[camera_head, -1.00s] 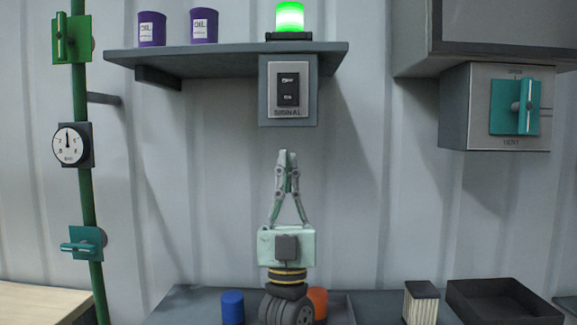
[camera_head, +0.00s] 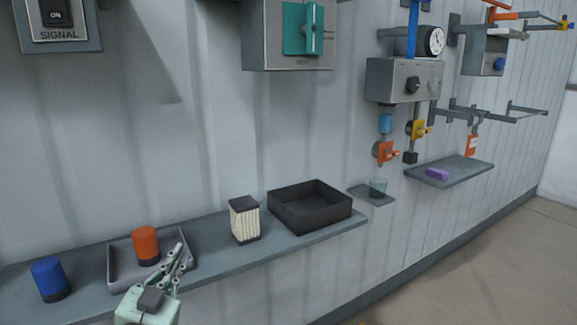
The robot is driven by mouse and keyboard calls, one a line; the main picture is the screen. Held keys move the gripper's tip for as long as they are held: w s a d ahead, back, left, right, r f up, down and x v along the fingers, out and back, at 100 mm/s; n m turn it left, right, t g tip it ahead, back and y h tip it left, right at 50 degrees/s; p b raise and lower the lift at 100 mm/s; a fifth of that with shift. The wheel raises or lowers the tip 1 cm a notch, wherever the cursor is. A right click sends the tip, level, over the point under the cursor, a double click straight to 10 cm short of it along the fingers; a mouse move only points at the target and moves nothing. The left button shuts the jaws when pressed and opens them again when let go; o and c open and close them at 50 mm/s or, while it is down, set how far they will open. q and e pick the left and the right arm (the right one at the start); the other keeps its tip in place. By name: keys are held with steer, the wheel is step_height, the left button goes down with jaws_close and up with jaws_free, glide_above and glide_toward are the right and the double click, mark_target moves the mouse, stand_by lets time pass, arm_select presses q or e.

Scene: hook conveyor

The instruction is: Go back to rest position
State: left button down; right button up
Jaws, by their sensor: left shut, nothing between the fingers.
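My left gripper (camera_head: 178,250) is at the lower left of the head view, in front of the shelf. Its pale green body is cut off by the bottom edge of the picture. Its fingers are closed together with nothing between them, and they overlap the right part of a grey tray in the picture. My right gripper is not in view.
The long shelf (camera_head: 215,235) bears a blue cylinder (camera_head: 48,279), the grey tray (camera_head: 118,264) with an orange cylinder (camera_head: 146,244), a ribbed block (camera_head: 245,220) and a dark open box (camera_head: 305,218). Further right are valves, a control box (camera_head: 395,80) and a small shelf (camera_head: 465,170).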

arm_select(q)
steer(key=s+d+f+g, duration=0.2)
steer(key=s+f+g, duration=0.35)
steer(key=f, duration=0.75)
steer(key=s+f+n+g, duration=0.1)
steer(key=s+f+g, duration=0.2)
steer(key=s+f, duration=0.45)
steer(key=s+f+n+g+y, duration=0.1)
steer(key=s+f+g, duration=0.3)
steer(key=s, duration=0.6)
steer(key=s+f+g, duration=0.3)
steer(key=s+f, duration=0.2)
steer(key=s, duration=0.4)
step_height(320, 180, down, 27)
steer(key=s+g, duration=0.1)
steer(key=s, duration=0.1)
steer(key=s+a+f+g, duration=0.1)
steer(key=s+a+f, duration=0.1)
steer(key=s+f, duration=1.3)
steer(key=shift+s+a+f, duration=0.3)
steer(key=shift+s+f, duration=0.05)
steer(key=shift+s, duration=0.6)
steer(key=shift+g, duration=0.25)
